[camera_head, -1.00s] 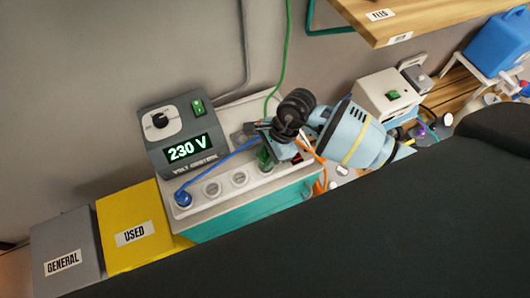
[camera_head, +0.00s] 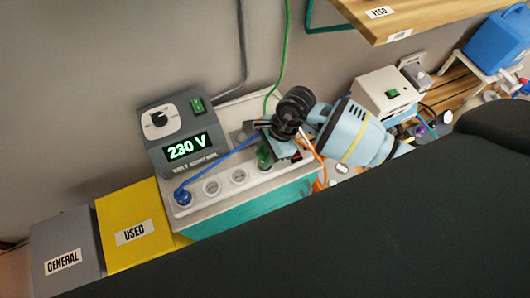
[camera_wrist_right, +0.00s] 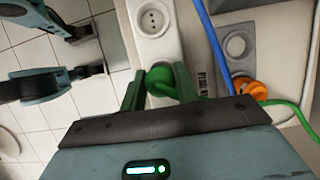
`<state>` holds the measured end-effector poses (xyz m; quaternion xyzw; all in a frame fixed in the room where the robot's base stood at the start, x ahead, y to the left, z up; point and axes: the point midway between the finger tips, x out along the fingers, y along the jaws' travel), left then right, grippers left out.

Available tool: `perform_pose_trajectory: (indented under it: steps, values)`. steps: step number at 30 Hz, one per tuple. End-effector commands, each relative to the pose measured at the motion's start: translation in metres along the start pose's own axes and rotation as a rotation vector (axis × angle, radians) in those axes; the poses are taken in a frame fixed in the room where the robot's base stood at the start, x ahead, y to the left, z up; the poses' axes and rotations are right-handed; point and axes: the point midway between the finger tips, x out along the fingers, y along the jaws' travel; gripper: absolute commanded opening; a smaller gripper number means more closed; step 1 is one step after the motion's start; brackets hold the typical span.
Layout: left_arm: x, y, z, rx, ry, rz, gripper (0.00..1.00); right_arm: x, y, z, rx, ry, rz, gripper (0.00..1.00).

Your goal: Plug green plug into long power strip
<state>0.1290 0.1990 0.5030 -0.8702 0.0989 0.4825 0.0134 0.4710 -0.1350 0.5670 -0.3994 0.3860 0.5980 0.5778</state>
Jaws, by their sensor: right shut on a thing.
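The long power strip (camera_head: 225,182) is white and lies along the front of the bench top, with a blue plug (camera_head: 183,197) at its left end and empty round sockets beside it. My right gripper (camera_head: 272,148) is over the strip's right part. It is shut on the green plug (camera_head: 264,156), which also shows between the fingers in the right wrist view (camera_wrist_right: 161,82). An empty socket (camera_wrist_right: 153,20) of the strip lies just beyond the plug. The gripper hides the plug's underside, so I cannot tell whether it is seated. My left gripper is not in view.
The grey voltage box (camera_head: 183,130) reading 230 V stands behind the strip. An orange plug (camera_wrist_right: 251,89) is close beside my right gripper, and the blue cord (camera_wrist_right: 213,45) runs past it. Yellow (camera_head: 137,225) and grey (camera_head: 67,248) bins stand to the left.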

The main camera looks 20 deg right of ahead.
Motion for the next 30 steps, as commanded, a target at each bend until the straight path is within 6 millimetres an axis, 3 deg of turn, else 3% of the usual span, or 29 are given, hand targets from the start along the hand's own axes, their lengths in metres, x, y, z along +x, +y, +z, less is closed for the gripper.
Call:
perform_pose_trajectory:
  steps: [30]
  values:
    - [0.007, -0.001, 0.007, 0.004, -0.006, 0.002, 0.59, 0.015, 0.0, -0.006, 0.0, 0.001, 0.0, 0.07]
